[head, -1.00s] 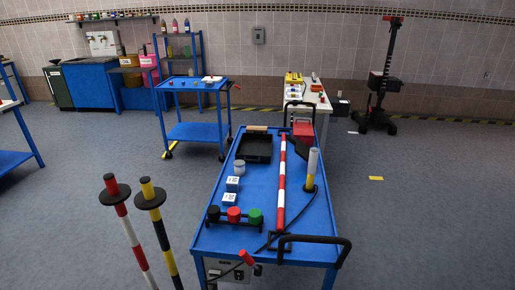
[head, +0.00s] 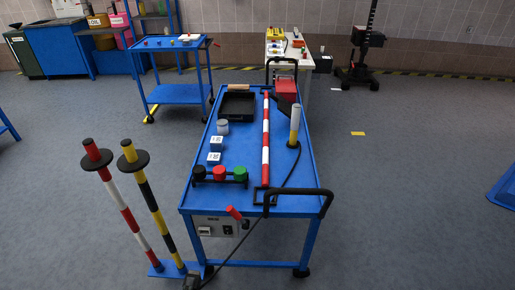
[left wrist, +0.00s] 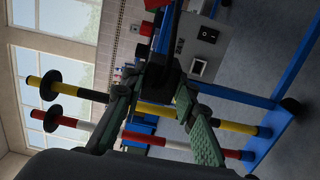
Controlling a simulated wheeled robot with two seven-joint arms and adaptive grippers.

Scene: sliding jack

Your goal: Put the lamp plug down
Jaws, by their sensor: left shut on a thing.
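The lamp plug, a dark block (left wrist: 164,70), sits between the green fingers of my left gripper (left wrist: 158,84) in the left wrist view. The gripper is shut on it. In the head view only a small dark part of my left gripper (head: 192,282) shows at the bottom edge, below and in front of the cart's near end. A black cable (head: 237,245) runs from there up onto the cart. The lamp appears to be the white and yellow upright cylinder (head: 294,125) on the cart. The plug is not clear in the head view. My right gripper is out of view.
The blue cart (head: 240,205) carries a striped bar (head: 266,140), black tray (head: 237,105) and colored knobs (head: 219,174). Its front has a socket panel (head: 215,228) and red handle (head: 234,212). Two striped posts (head: 122,205) stand left.

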